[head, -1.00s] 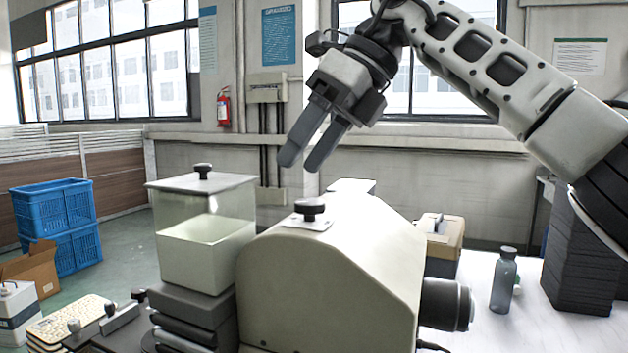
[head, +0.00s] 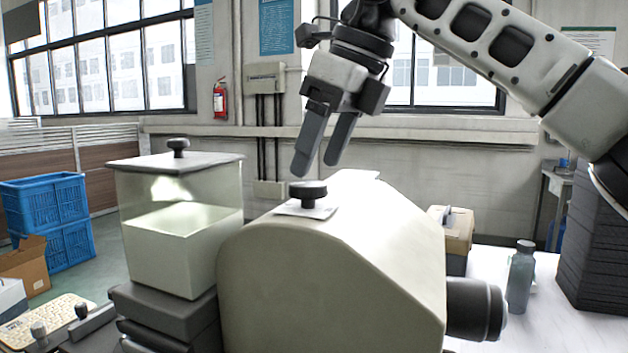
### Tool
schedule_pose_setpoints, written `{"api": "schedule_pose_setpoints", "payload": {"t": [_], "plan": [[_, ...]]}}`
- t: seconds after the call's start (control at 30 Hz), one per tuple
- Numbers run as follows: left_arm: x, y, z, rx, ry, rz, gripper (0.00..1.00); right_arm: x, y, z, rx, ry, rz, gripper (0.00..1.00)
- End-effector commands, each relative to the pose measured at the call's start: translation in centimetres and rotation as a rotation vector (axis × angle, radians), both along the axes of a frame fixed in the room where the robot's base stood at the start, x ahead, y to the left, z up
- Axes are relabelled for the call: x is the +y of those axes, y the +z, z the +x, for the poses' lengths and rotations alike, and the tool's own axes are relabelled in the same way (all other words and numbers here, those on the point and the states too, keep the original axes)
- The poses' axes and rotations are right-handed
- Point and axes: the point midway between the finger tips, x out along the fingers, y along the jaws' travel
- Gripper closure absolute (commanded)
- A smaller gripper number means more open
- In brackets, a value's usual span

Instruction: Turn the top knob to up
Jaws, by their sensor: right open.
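The top knob (head: 308,190) is a black round knob on a small pale plate. It sits on top of the rounded cream machine housing (head: 330,265) in the middle of the head view. My right gripper (head: 318,168) points down just above and behind the knob in the picture, its two dark fingers apart and nothing between them. I cannot tell how far the fingertips are from the knob. My left gripper is not in view.
A clear tank with a black lid knob (head: 178,147) stands left of the housing. A black cylinder (head: 477,308) sticks out on the right. A grey bottle (head: 521,277) and a tan box (head: 451,229) stand on the white table.

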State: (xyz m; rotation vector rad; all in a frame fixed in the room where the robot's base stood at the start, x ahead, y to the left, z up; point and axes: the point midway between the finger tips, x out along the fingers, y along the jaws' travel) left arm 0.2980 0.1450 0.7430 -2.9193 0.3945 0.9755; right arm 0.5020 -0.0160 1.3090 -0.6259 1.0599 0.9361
Motion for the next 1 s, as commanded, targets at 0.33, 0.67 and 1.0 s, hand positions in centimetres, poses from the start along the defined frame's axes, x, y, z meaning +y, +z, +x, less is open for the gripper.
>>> {"api": "schedule_pose_setpoints", "payload": {"t": [0.33,0.67,1.0], "plan": [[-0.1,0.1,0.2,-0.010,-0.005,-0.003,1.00,1.0,-2.8,0.6,0.001,0.000,0.000,0.36],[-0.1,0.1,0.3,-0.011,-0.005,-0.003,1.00,1.0,-2.9,0.6,0.000,0.000,0.001,0.58],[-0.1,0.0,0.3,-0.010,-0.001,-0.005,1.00,1.0,-2.8,0.5,-0.001,-0.013,0.001,0.80]]}}
